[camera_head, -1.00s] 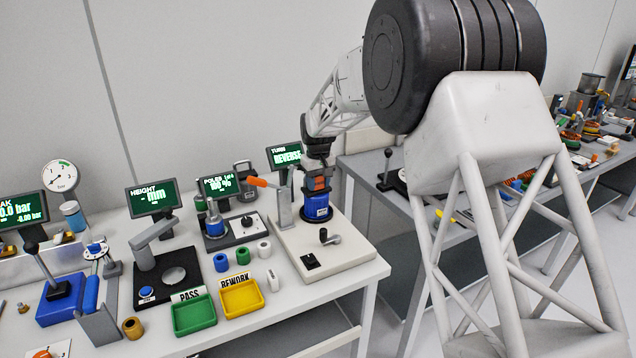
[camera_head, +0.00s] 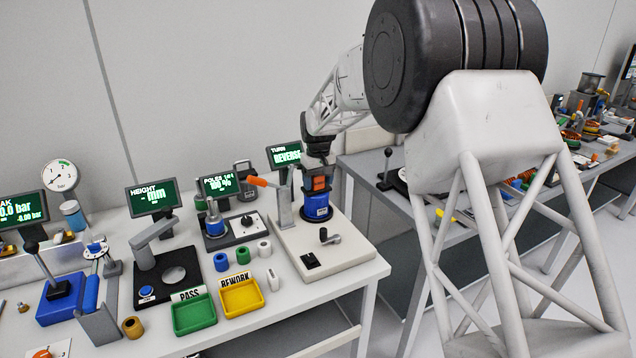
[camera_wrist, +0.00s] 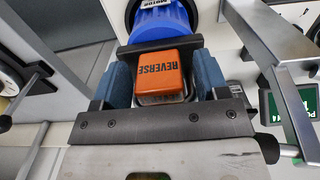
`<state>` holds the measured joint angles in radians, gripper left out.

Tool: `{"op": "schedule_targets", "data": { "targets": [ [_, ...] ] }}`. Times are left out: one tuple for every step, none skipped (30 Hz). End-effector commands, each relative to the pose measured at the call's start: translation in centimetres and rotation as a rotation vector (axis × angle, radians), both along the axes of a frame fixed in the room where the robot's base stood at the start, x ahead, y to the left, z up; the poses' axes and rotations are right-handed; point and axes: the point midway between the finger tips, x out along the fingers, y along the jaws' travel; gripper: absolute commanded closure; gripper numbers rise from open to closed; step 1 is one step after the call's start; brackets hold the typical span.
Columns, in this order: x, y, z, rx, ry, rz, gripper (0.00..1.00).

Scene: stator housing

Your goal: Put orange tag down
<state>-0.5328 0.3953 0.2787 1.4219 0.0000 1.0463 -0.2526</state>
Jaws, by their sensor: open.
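The orange tag (camera_wrist: 160,76), marked REVERSE, lies between the fingers of my gripper (camera_wrist: 163,82) in the wrist view. My jaws are open, with a blue-grey finger on each side of the tag. In the head view the tag shows as an orange patch (camera_head: 319,184) just below my gripper (camera_head: 318,175) and against the blue motor (camera_head: 316,208). The motor also shows beyond the tag in the wrist view (camera_wrist: 160,22). A silvery part shows below the tag. I cannot tell exactly what the tag rests on.
An upright post with an orange-handled lever (camera_head: 281,190) is close on the left. The TURN display (camera_head: 285,155) stands behind. Green PASS (camera_head: 195,315) and yellow REWORK (camera_head: 242,297) trays sit front left.

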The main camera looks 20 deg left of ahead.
Motion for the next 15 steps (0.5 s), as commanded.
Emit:
{"op": "schedule_targets", "data": {
  "targets": [
    [0.0,0.0,0.4,0.001,-0.001,0.000,0.33],
    [0.0,0.0,0.7,0.001,-0.001,0.000,0.33],
    [0.0,0.0,1.0,0.001,-0.002,0.000,0.33],
    [0.0,0.0,1.4,0.001,-0.003,0.000,0.33],
    [0.0,0.0,1.7,0.001,-0.003,0.000,0.33],
    [0.0,0.0,2.2,0.001,-0.003,0.000,0.33],
    [0.0,0.0,2.6,0.001,-0.002,0.000,0.33],
    [0.0,0.0,3.0,0.001,-0.001,0.000,0.33],
    [0.0,0.0,3.6,0.001,-0.002,0.000,0.33],
    [0.0,0.0,4.1,0.001,-0.003,0.000,0.33],
    [0.0,0.0,4.6,0.001,-0.003,0.000,0.33],
    [0.0,0.0,5.3,0.001,-0.002,0.000,0.33],
    [0.0,0.0,5.8,0.001,-0.003,0.000,0.33],
    [0.1,0.0,6.3,0.002,-0.004,0.000,0.33],
    [0.0,0.0,7.0,0.002,-0.004,0.000,0.33]
  ]
}}
